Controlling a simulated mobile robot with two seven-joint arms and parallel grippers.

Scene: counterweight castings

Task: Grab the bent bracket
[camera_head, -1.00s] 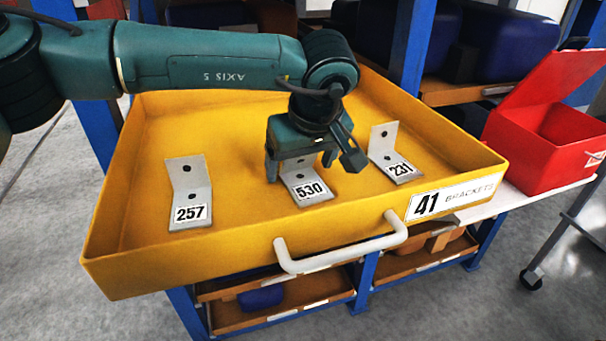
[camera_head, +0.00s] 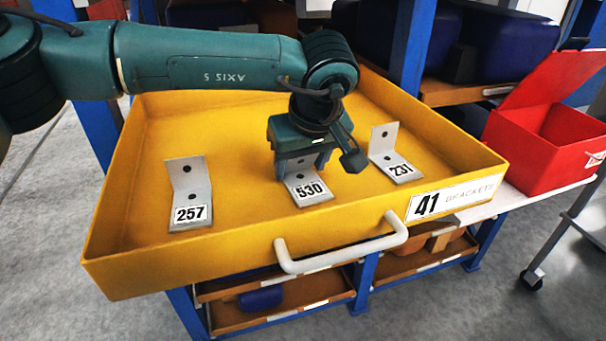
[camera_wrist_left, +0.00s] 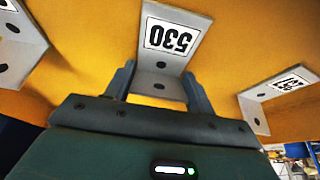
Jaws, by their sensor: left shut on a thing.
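The middle bent bracket, an L-shaped grey metal piece labelled 530 (camera_head: 309,191), stands in the yellow drawer labelled 41 (camera_head: 240,254). My left gripper (camera_head: 299,172) is over it, shut on its upright plate. In the left wrist view the two fingers (camera_wrist_left: 159,88) press on either side of the bracket (camera_wrist_left: 160,62). Bracket 257 (camera_head: 187,181) stands to the left and bracket 231 (camera_head: 384,140) to the right. My right gripper is in neither view.
The drawer's raised walls surround the brackets, and a white handle (camera_head: 342,255) is on its front. An open red box (camera_head: 540,150) stands to the right. Blue bins (camera_head: 508,45) are on the shelf behind. The drawer floor between the brackets is clear.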

